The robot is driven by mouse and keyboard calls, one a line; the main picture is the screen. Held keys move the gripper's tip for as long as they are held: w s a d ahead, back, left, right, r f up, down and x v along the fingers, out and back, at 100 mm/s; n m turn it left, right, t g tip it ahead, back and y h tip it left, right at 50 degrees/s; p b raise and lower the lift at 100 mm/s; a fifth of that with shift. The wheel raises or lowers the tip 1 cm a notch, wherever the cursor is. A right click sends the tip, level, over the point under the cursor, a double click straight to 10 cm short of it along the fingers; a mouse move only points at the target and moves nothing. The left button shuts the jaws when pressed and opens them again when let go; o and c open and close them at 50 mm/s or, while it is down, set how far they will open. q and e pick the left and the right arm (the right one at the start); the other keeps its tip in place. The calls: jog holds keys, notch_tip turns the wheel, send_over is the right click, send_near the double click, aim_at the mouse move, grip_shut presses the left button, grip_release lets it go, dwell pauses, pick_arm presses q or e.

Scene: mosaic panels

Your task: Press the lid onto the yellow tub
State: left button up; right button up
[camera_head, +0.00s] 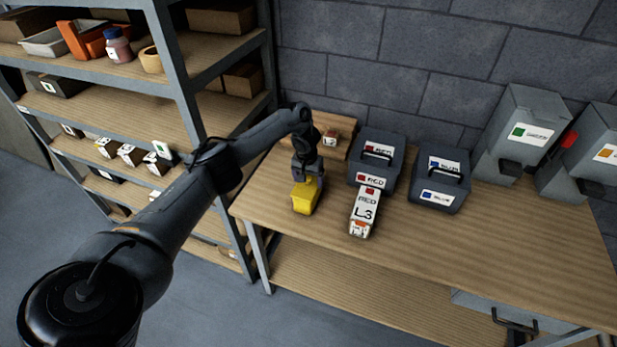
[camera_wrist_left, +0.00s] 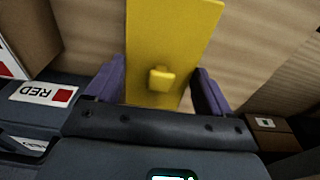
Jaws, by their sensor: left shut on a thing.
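The yellow tub (camera_head: 304,200) stands on the bench's left part, below my left gripper (camera_head: 307,179). In the left wrist view a flat yellow lid (camera_wrist_left: 172,35) with a small square knob (camera_wrist_left: 161,78) lies between the two purple fingers of the gripper (camera_wrist_left: 158,92). The fingers are shut on the lid's two sides, near the knob. The lid hides the tub's opening, and I cannot tell whether its rim is fully seated. My right gripper is not in view.
A white carton marked RED L3 (camera_head: 364,213) stands just right of the tub. Dark cases with a red label (camera_head: 375,163) and a blue label (camera_head: 440,186) stand behind it. Grey bins (camera_head: 520,135) stand farther right. A shelf rack (camera_head: 185,95) is at left. The bench's front right (camera_head: 500,250) is clear.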

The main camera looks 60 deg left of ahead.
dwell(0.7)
pick_arm(q)
jog(key=shift+f+p, duration=0.15)
jog(key=shift+p, duration=0.25)
dwell(0.5)
jog(key=shift+f, duration=0.45)
dwell(0.6)
jog(key=o, duration=0.9)
jog(key=shift+r+p, duration=0.1)
jog(key=shift+p, duration=0.2)
jog(key=shift+r+p, duration=3.45)
jog(key=shift+p, duration=0.7)
